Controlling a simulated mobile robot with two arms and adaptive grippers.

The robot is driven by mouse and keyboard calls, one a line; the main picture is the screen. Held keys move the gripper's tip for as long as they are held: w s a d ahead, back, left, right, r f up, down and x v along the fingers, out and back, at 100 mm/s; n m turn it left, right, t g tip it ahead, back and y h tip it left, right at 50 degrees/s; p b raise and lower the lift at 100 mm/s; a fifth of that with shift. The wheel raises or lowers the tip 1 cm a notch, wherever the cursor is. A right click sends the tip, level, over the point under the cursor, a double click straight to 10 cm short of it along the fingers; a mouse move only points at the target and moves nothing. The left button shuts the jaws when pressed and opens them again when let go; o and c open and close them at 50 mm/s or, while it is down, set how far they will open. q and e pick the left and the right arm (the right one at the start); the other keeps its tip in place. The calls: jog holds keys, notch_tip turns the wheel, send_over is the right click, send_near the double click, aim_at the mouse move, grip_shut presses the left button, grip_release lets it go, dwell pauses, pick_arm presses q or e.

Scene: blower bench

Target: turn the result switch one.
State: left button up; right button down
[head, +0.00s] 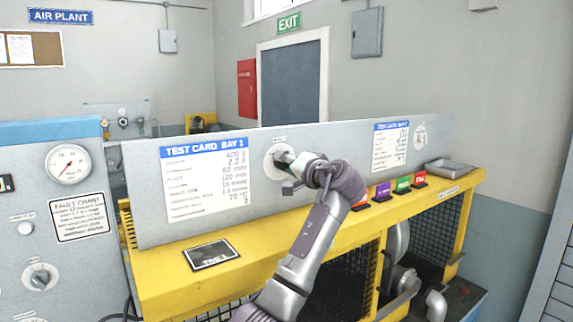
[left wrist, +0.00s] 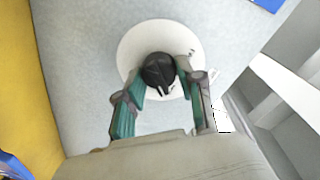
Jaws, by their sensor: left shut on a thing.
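The result switch one is a dark knob (left wrist: 158,70) on a round white plate (left wrist: 135,45), mounted on the grey upright panel. In the head view its plate (head: 271,167) shows between the two test cards, with the knob mostly hidden by my gripper. My left gripper (head: 287,160) reaches up to the panel from below. In the left wrist view its two teal-padded fingers (left wrist: 160,77) are closed on opposite sides of the knob. A pale pointer mark shows on the knob's edge. My right gripper is not in view.
Another round switch plate (head: 420,136) is farther right on the panel, beside the Bay 2 card (head: 390,147). Colored tags (head: 383,190) and a grey tray (head: 449,167) sit along the yellow bench ledge (head: 165,265). A black tag plate (head: 211,255) lies at the front left.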

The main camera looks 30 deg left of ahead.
pick_arm(q)
jog(key=o, duration=1.1)
jog(key=shift+o, duration=0.2)
jog(key=shift+d, duration=0.1)
jog(key=v, duration=1.2)
